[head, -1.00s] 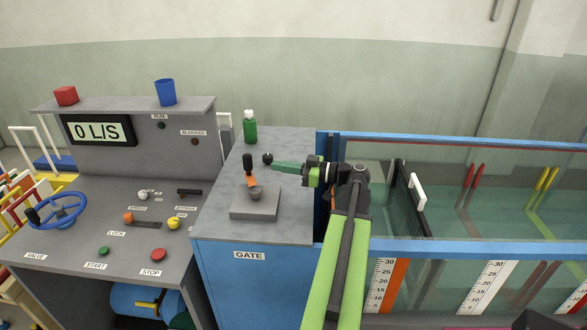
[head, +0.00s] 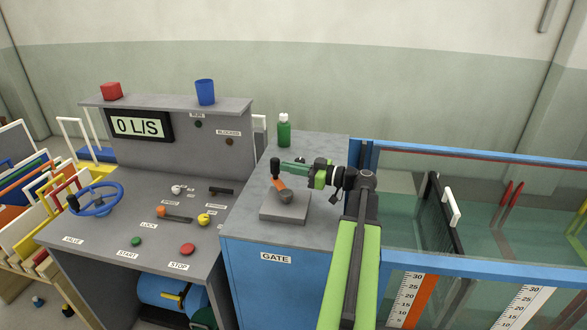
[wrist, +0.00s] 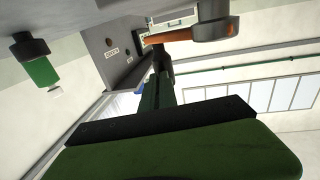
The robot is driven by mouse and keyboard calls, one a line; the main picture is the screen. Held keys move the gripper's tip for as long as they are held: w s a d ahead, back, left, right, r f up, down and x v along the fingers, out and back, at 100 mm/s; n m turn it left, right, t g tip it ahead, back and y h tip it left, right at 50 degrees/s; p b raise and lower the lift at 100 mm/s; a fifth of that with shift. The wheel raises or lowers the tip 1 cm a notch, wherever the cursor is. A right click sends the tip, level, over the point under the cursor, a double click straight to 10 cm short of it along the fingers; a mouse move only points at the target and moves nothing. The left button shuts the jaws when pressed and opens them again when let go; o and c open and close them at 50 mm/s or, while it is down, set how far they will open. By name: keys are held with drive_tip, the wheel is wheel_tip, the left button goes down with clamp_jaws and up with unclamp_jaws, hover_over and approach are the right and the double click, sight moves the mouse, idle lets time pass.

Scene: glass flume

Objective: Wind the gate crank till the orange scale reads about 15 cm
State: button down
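The gate crank stands on a grey block (head: 285,208) on the gate cabinet. It has a grey hub (head: 286,196), an orange arm (head: 279,185) and an upright black knob (head: 275,168). My gripper (head: 282,163) comes from the right, with a green finger at or beside the knob. In the wrist view the orange arm (wrist: 178,37) crosses beyond a green finger (wrist: 156,95), whose tip meets or overlaps the dark knob. I cannot tell whether the fingers hold it. The orange scale (head: 427,300) is on the flume's glass; no reading can be made out.
A green bottle (head: 284,132) stands behind the crank on the cabinet. The control desk (head: 120,215) with a blue valve wheel (head: 97,200) is on the left. The flume's blue rail (head: 470,266) runs right. A dark gate panel (head: 440,212) stands in the flume.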

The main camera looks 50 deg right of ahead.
drive_tip(key=shift+d, duration=0.1)
drive_tip(key=w+d+v, duration=0.1)
drive_tip(key=d+v, duration=0.1)
drive_tip(key=v, duration=1.1)
drive_tip(key=shift+s+d, duration=0.25)
drive_tip(key=shift+d, duration=0.15)
